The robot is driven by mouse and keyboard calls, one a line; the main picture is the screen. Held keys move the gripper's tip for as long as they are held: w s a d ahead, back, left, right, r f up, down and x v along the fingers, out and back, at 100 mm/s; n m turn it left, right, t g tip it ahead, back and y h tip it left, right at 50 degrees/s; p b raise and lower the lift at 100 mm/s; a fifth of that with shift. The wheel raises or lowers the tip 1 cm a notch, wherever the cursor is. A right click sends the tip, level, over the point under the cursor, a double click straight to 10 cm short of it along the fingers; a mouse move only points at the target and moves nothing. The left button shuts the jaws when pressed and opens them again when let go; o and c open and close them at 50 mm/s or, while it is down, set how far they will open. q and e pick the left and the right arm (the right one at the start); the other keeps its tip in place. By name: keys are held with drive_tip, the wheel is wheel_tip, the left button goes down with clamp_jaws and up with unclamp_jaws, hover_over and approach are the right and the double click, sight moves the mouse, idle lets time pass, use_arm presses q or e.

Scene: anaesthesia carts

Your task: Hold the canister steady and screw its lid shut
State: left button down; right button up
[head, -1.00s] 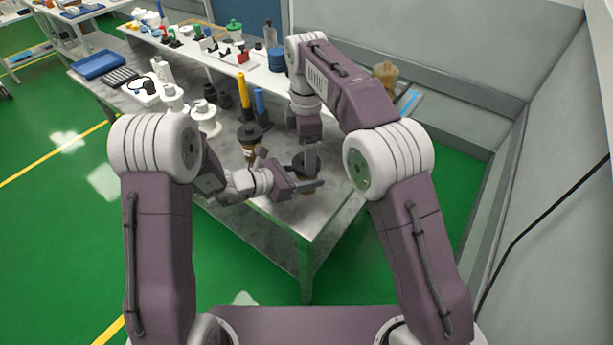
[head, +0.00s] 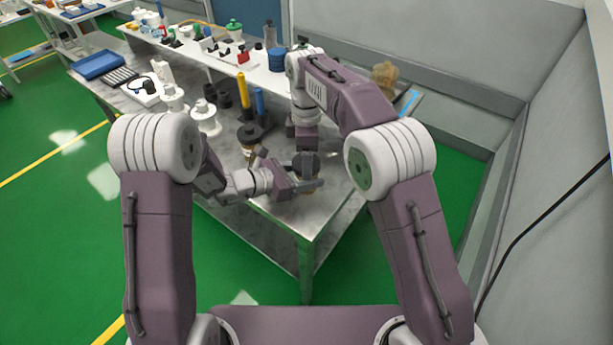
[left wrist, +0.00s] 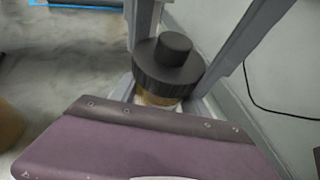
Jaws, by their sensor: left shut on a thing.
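The canister (head: 309,188) is tan and stands upright near the front corner of the metal table. Its dark round lid (left wrist: 168,70) with a raised knob sits on top in the left wrist view; whether it is fully tight I cannot tell. My left gripper (head: 305,187) is shut on the canister, with one finger on each side of it. My right gripper (head: 308,146) points down just above the lid. Its fingertips are too small and hidden to tell if they are open. The knob looks bare in the left wrist view.
A similar tan item with a dark top (head: 250,134) stands left of the canister, near a yellow cylinder (head: 242,90) and white spools (head: 205,118). A raised white shelf (head: 225,62) with bottles runs along the back. The table's front corner is bare.

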drive_tip(key=m, duration=0.9)
drive_tip(key=shift+m, duration=0.3)
drive_tip(key=m, duration=0.8)
drive_tip(key=shift+m, duration=0.3)
drive_tip(key=o, duration=1.6)
drive_tip(key=shift+c, duration=0.2)
drive_tip(key=shift+a, duration=0.1)
